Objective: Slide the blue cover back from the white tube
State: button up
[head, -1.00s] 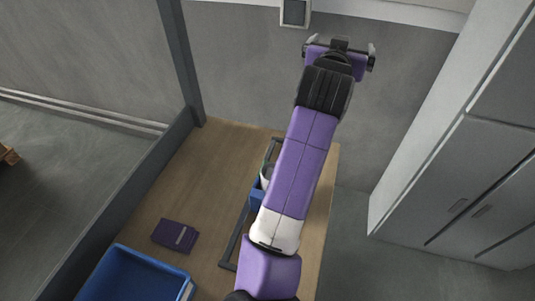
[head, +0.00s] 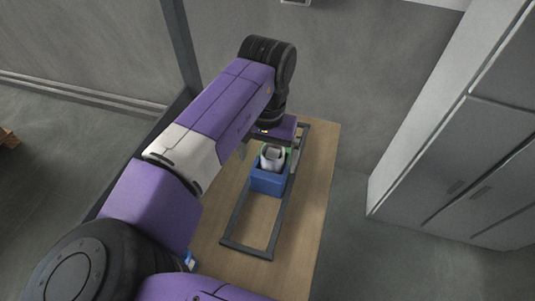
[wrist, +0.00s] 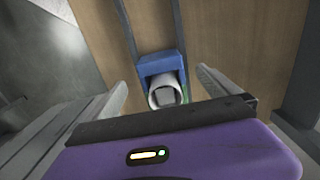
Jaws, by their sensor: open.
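The blue cover (head: 268,183) sits between the dark rails of a frame on the wooden table. The white tube (head: 271,160) shows at the cover's far end, and its round open end faces me in the wrist view (wrist: 165,95). The blue cover (wrist: 160,64) lies around and behind the tube there. My gripper (head: 270,153) is open above the tube, with one finger on each side. In the wrist view my gripper's fingers (wrist: 161,79) stand apart from tube and cover, with nothing between their pads that I can see held.
The dark rail frame (head: 235,221) runs along the wooden table (head: 314,205). A green part (head: 291,151) shows beside the tube. Grey cabinets (head: 455,160) stand to the right, with floor between. My arm hides the table's left side.

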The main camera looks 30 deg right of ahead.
aim_at(267, 175)
jog(key=shift+f+p, duration=0.6)
jog(key=shift+f, duration=3.3)
jog(key=c, duration=1.4)
jog(key=shift+c, duration=0.2)
jog(key=shift+s, duration=0.1)
